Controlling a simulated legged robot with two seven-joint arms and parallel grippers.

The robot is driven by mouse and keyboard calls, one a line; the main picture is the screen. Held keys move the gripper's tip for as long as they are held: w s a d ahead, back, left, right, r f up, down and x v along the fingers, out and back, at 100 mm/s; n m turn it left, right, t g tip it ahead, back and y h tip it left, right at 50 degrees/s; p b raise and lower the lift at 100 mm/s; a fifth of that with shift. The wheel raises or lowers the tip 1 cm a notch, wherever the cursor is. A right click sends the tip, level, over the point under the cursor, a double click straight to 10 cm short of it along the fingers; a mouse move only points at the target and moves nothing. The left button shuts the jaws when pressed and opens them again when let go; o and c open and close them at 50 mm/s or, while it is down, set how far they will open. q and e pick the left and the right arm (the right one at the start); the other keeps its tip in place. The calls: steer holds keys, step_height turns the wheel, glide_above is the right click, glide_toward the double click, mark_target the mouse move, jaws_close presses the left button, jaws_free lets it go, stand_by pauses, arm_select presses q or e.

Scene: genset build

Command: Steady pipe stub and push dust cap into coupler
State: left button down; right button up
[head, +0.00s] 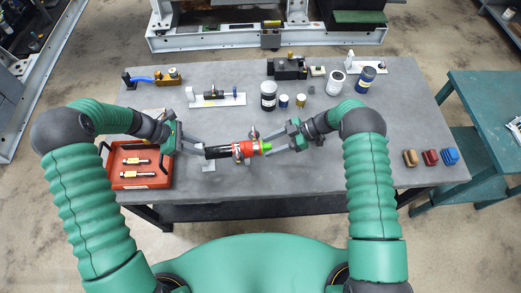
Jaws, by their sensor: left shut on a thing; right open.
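A black pipe stub (218,152) lies level near the front middle of the grey table, with a red coupler (243,149) at its right end. My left gripper (204,149) is shut on the pipe stub at its left end. A bright green dust cap (266,147) shows at the coupler's right end. How deep it sits in the coupler is too small to tell. My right gripper (270,143) is open at the cap, its fingers pointing left. I cannot tell whether they touch the cap.
A red tray (122,182) with brass fittings stands at the table's left. Several cans and jars, including a dark jar (268,97), stand behind the coupler. Coloured blocks (430,158) lie at the right. The table right of my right gripper is mostly clear.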

arm_select(q)
steer(key=c, duration=1.1)
jaws_free()
arm_select(e)
steer(key=v, duration=1.2)
steer(key=shift+w, duration=0.1)
